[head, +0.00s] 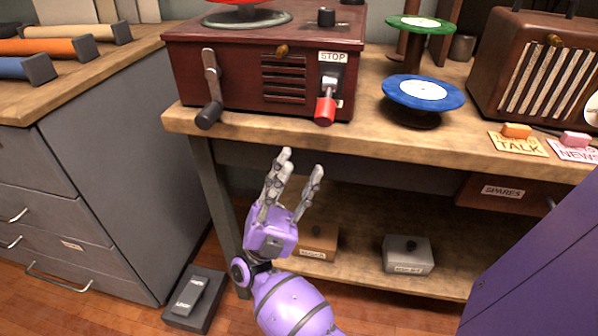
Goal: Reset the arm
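My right gripper (300,166) is raised in front of the workbench, its purple arm coming up from the bottom of the head view. Its grey fingers point up and are spread apart, with nothing between them. It is in front of and below the bench's front edge in the picture, apart from the dark red record player (240,75) above it. The player has a crank lever (210,80) at its left and a red-tipped switch (326,105) under a STOP label. My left gripper is not in view.
The wooden bench top (440,135) holds a blue record (422,92), a green record (420,24), a brown radio (540,60) and small labelled stamps. A lower shelf (350,260) holds small boxes. A grey drawer cabinet (100,170) stands left; a pedal (192,300) lies on the floor.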

